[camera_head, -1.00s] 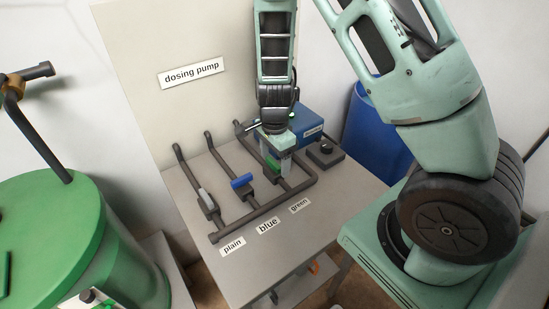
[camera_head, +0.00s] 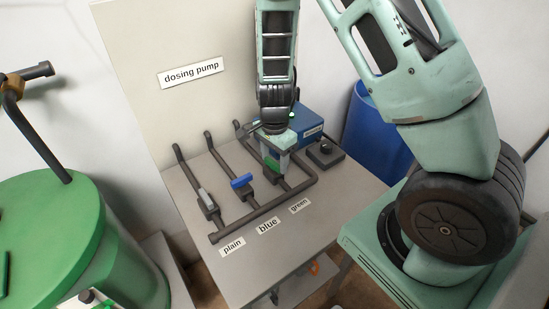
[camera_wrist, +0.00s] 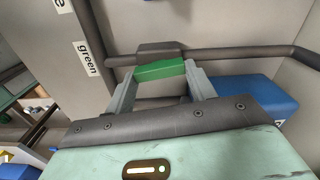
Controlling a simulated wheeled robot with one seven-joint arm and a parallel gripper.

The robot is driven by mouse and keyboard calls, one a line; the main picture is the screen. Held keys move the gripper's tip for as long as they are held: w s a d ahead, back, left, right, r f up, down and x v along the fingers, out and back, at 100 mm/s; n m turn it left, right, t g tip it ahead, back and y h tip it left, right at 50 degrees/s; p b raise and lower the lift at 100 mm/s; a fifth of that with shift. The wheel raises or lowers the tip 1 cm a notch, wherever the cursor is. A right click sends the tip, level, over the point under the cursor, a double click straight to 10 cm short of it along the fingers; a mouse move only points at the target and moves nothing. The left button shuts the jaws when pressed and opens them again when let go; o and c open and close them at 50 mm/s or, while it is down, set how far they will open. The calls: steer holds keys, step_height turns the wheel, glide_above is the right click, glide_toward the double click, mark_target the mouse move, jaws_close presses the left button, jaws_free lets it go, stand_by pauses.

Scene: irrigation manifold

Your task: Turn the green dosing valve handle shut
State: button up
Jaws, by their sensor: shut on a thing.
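The green dosing valve handle (camera_head: 271,165) sits on the rightmost pipe branch, behind the "green" label (camera_head: 299,205). In the wrist view the green handle (camera_wrist: 160,70) lies between the two fingers of my gripper (camera_wrist: 160,80), roughly along the pipe (camera_wrist: 235,55). My gripper (camera_head: 276,158) comes down from above and is shut on the handle. The fingers and palm hide part of the valve in the head view.
The blue handle (camera_head: 242,181) lies across its pipe, just left of my gripper. The grey plain handle (camera_head: 206,198) lies along its pipe. A blue box (camera_head: 298,122) stands close behind, and a dark knobbed box (camera_head: 325,153) to the right. The bench front is clear.

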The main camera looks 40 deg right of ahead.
mark_target(273, 161)
steer(key=n, duration=0.4)
steer(key=shift+w+n+b, duration=0.1)
steer(key=shift+n+b, duration=0.2)
steer(key=n, duration=0.3)
steer(key=shift+a+n+b, duration=0.1)
steer(key=shift+n+b, duration=0.2)
steer(key=n, duration=0.4)
steer(key=shift+w+b, duration=0.1)
steer(key=shift+b, duration=0.25)
steer(key=shift+a+n, duration=0.1)
steer(key=shift+n, duration=1.9)
steer(key=o, duration=1)
step_height(273, 161, up, 18)
steer(key=shift+f+b, duration=0.25)
steer(key=shift+b, duration=0.8)
